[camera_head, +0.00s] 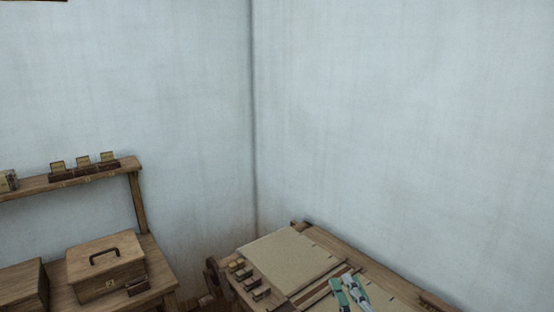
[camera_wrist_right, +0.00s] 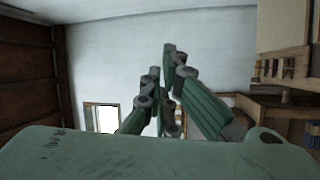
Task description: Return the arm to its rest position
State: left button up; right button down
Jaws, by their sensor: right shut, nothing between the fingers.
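My right gripper (camera_head: 349,292) shows at the bottom edge of the head view, its green fingers in front of the wooden loom bench with pale boards (camera_head: 290,262). Most of its arm is outside that view. In the right wrist view the gripper (camera_wrist_right: 163,62) points upward with its green jointed fingers brought together. Nothing is held between them, and behind them is a plain pale wall. My left gripper is not in view.
A wooden table at the lower left holds a lidded box with a dark handle (camera_head: 105,262). Above it a shelf (camera_head: 100,174) carries small labelled holders. Small wooden blocks (camera_head: 250,281) sit on the bench's left side. The wall above is bare.

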jog(key=s+d+f+m+g+h, duration=0.7)
jog(key=s+d+f+m+h, duration=0.35)
jog(key=m, duration=0.35)
jog(key=s+a+f+m+g+y, duration=0.1)
jog(key=s+a+f+g+y, duration=0.2)
jog(key=s, duration=0.4)
jog(key=s+a+f+m+g+y, duration=0.1)
jog(key=s+f+g, duration=0.2)
jog(key=s+f, duration=0.3)
jog(key=s+a+f+m+g+y, duration=0.1)
jog(key=s+a+f+g+y, duration=0.15)
jog(key=s, duration=0.55)
notch_tip(320, 180, down, 32)
jog(key=s+g+h+b, duration=0.1)
jog(key=s+g+b, duration=0.1)
jog(key=b, duration=0.4)
jog(key=s+d+f+b, duration=0.2)
jog(key=s+f, duration=0.6)
jog(key=f, duration=0.2)
jog(key=s+d+f+g+b, duration=0.1)
jog(key=s+f, duration=0.7)
jog(key=f, duration=0.2)
jog(key=shift+s+d+n+b, duration=0.15)
jog(key=shift+d+n+b, duration=0.2)
jog(key=shift+n, duration=0.05)
